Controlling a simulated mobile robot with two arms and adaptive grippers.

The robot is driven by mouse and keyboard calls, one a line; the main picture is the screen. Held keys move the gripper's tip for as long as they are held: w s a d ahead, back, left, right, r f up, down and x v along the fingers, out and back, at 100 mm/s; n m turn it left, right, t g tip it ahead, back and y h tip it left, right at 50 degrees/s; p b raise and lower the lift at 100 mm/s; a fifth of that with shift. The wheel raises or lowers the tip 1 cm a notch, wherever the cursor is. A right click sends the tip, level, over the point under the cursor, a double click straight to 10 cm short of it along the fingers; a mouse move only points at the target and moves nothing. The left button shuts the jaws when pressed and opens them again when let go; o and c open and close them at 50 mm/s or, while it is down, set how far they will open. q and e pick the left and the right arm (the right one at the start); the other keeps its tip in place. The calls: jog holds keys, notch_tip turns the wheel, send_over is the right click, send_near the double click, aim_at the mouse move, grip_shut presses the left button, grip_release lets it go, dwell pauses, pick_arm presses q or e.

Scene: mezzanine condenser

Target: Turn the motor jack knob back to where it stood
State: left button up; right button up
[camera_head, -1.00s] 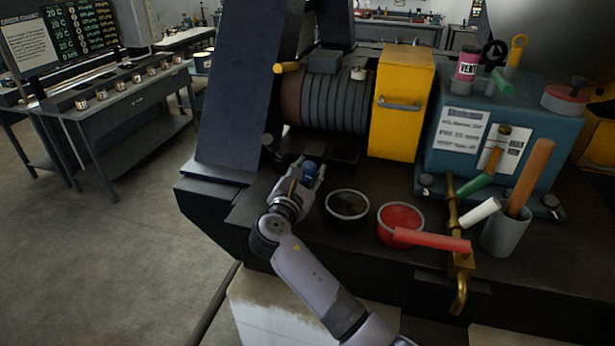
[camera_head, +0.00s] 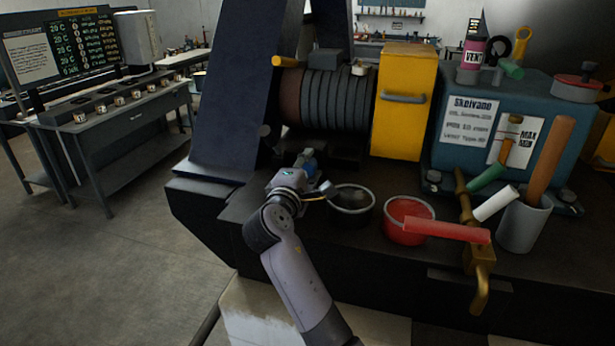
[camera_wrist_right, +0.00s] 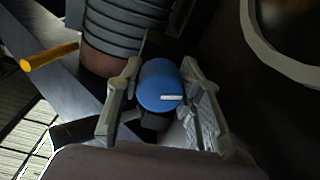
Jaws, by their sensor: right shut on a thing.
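The motor jack knob (camera_wrist_right: 160,86) is a blue rounded knob with a short white mark on its face. In the right wrist view it sits between the two fingers of my right gripper (camera_wrist_right: 162,100), which is shut on it. The white mark lies nearly level in the wrist view, toward the knob's lower right. My left gripper is not in view.
A black round pan (camera_head: 351,208) stands close right of my right gripper. A red pan (camera_head: 408,220) with a red handle, a brass valve pipe (camera_head: 468,210) and a grey cup (camera_head: 524,226) stand further right. A yellow box (camera_head: 403,120) stands behind.

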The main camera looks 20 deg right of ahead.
jog(key=shift+f+m+b, duration=0.2)
jog(key=shift+m+b, duration=1.1)
jog(key=shift+m, duration=0.5)
jog(key=o, duration=1.2)
jog(key=shift+r, duration=0.1)
jog(key=shift+c, duration=0.2)
